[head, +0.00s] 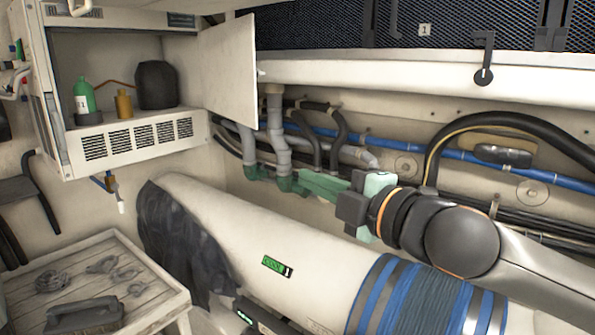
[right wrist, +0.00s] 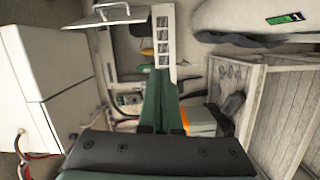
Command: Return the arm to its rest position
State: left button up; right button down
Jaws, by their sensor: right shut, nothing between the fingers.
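My right arm (head: 462,242) comes in from the right edge of the head view and reaches left across the middle. My right gripper (head: 305,182) has green fingers that point left, in front of the pipes on the back wall. Its fingers are shut together with nothing between them. The right wrist view also shows the gripper (right wrist: 157,75), with the two green fingers side by side. My left arm and left gripper are not in view.
An open cabinet (head: 150,148) at upper left holds a green bottle (head: 84,97), an amber bottle (head: 124,104) and a dark rounded object (head: 156,85). Its door (head: 226,70) stands open. A white cylinder (head: 225,222) lies below the gripper. A slatted wooden table (head: 140,275) is at lower left.

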notch_tip(320, 180, down, 33)
jog(key=s+d+m+h, duration=0.3)
jog(key=m, duration=1.1)
jog(key=s+d+f+m+g+h, duration=0.2)
jog(key=s+d+f+m+h, duration=0.1)
jog(key=s+f, duration=0.7)
jog(key=s+d+f+m+g+h, duration=0.2)
jog(key=s+d+f+m, duration=0.3)
jog(key=s+d+f, duration=0.3)
notch_tip(320, 180, down, 6)
jog(key=s, duration=0.3)
jog(key=shift+d+h, duration=0.15)
jog(key=shift+h, duration=0.25)
jog(key=shift+w+r, duration=0.1)
